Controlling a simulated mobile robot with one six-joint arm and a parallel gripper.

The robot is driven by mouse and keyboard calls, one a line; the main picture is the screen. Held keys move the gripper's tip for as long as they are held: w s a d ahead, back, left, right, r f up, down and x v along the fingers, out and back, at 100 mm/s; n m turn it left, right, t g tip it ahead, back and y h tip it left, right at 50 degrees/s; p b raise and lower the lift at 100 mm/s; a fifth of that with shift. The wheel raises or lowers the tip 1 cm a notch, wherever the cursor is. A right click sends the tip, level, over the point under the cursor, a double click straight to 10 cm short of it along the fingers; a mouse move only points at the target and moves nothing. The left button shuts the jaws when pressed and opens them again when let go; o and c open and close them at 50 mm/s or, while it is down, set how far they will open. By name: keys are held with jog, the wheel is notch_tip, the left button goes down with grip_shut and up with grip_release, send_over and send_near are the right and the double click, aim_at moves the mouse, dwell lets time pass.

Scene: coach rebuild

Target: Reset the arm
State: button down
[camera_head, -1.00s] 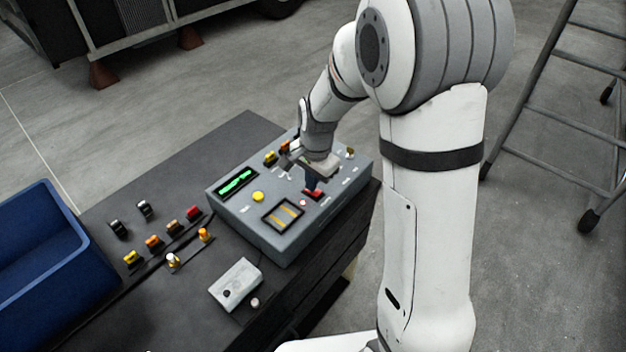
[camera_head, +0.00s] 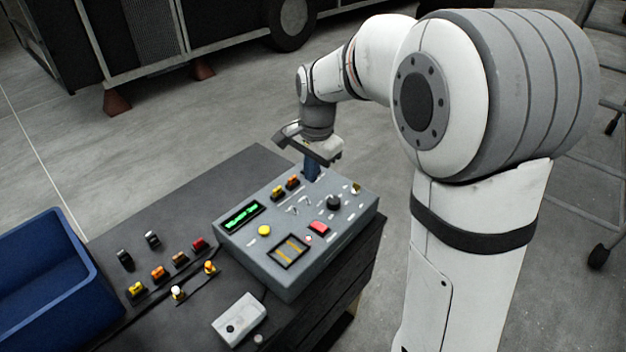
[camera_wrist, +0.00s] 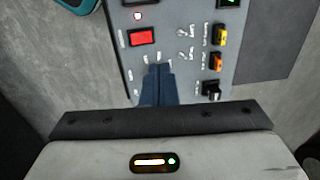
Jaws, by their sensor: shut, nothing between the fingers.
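My gripper (camera_head: 312,172) is above the far edge of the grey control box (camera_head: 262,275), its blue fingers pointing down. In the wrist view the fingers (camera_wrist: 160,75) are together with nothing between them, in front of the panel's printed labels. They hide part of the panel, and I cannot tell their exact height above it. The panel has a red button (camera_head: 318,228), a black knob (camera_head: 333,203), a yellow button (camera_head: 264,230) and a lit green display (camera_head: 241,215). The red button also shows in the wrist view (camera_wrist: 141,37), apart from the fingers.
The box stands on a dark bench (camera_head: 180,220). Several coloured switches and knobs (camera_head: 158,272) lie left of it. A small light-grey box (camera_head: 239,318) sits in front and a blue bin (camera_head: 45,275) is at the left. A ladder (camera_head: 595,225) stands at the right.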

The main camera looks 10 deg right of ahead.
dwell(0.4)
jog(key=s+d+r+n+t, duration=0.1)
jog(key=s+d+n, duration=0.3)
jog(key=s, duration=0.7)
jog(key=s+d+r+n+t, duration=0.1)
jog(key=s+d+n, duration=0.4)
jog(key=s, duration=0.6)
jog(key=shift+d+r+t+h, duration=0.3)
jog(key=shift+h, duration=0.1)
